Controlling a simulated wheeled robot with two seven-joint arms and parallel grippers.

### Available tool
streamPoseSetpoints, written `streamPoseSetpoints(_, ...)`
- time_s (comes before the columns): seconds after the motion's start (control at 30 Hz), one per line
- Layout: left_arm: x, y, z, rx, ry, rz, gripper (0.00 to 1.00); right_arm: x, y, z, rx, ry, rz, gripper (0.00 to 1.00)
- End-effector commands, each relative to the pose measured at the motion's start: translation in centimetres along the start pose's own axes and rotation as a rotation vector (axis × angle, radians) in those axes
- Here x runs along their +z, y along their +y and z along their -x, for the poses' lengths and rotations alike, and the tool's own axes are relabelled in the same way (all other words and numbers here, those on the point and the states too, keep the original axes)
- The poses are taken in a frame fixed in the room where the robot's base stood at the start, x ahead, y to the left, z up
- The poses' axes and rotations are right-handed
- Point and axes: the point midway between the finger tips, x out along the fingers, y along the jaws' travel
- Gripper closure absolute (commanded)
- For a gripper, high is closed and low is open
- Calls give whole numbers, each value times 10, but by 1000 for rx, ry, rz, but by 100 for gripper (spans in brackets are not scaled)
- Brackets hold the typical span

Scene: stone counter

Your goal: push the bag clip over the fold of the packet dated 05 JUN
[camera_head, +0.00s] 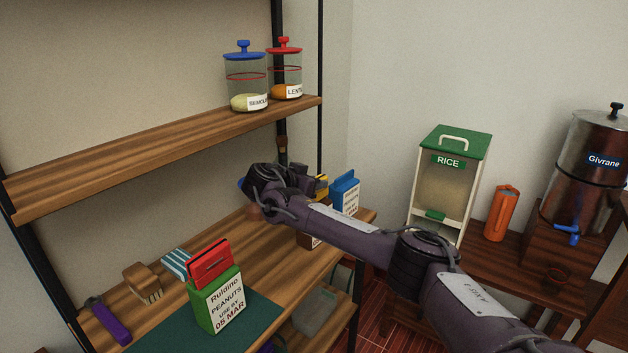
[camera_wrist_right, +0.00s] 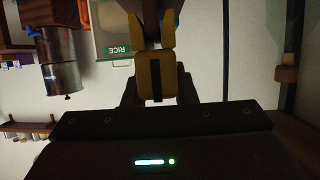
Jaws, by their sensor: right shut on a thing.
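My right gripper, reaching in from the right over the wooden shelf, is largely hidden behind its own wrist in the head view. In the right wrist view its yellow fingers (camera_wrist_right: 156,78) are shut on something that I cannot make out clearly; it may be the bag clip. A blue packet (camera_head: 345,193) stands upright beyond the gripper, its label too small to read. A brown packet (camera_head: 312,238) is partly hidden under my arm. A green packet (camera_head: 217,303) marked PEANUTS, 05 MAR, stands in front with a red clip (camera_head: 210,262) on its top. I cannot read 05 JUN anywhere. My left gripper is out of view.
A purple-handled tool (camera_head: 108,322), a wooden brush (camera_head: 143,282) and a striped item (camera_head: 176,263) lie left of the green packet. Jars (camera_head: 245,85) stand on the upper shelf. A rice bin (camera_head: 447,185), orange bottle (camera_head: 501,213) and metal dispenser (camera_head: 590,165) stand right.

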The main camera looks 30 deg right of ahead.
Motion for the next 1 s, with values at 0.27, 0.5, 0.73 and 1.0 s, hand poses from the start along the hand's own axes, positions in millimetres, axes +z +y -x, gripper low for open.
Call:
streamPoseSetpoints(0.27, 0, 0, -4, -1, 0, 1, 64, 7, 0, -3, 0, 0, 1, 97)
streamPoseSetpoints(0.5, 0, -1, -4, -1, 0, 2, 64, 7, 0, -3, 0, 0, 1, 71)
streamPoseSetpoints(0.73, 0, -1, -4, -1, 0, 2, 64, 7, 0, -3, 0, 0, 1, 50)
streamPoseSetpoints(1.0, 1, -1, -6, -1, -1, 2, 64, 7, 0, 1, -1, 0, 1, 50)
